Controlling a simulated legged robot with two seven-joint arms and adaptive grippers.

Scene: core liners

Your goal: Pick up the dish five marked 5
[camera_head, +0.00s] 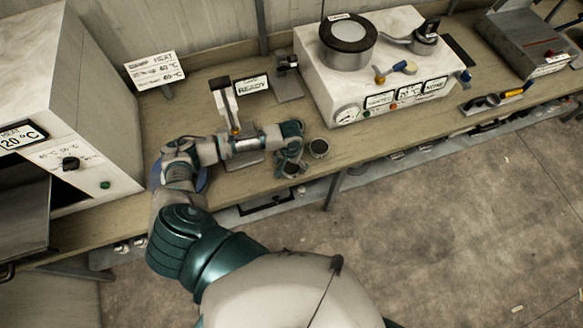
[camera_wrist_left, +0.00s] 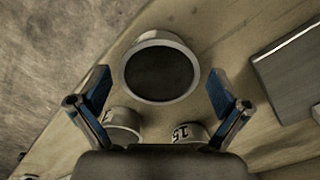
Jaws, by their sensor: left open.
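My left gripper (camera_head: 294,160) is open above the bench edge, close over several small round metal dishes. In the left wrist view a large-looking dark-filled dish (camera_wrist_left: 161,72) lies between my open fingers (camera_wrist_left: 160,88), with gaps on both sides. Two more dishes show lower: one at the left (camera_wrist_left: 122,120) and one at the right (camera_wrist_left: 187,131) with a dark marking that looks like 15. No 5 is readable on the dish between the fingers.
A READY sign (camera_head: 253,85) and a small stand (camera_head: 225,105) are behind my arm. A white oven-like box (camera_head: 105,100) is at left. A white instrument (camera_head: 375,75) stands behind right. The bench front edge is close to the dishes.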

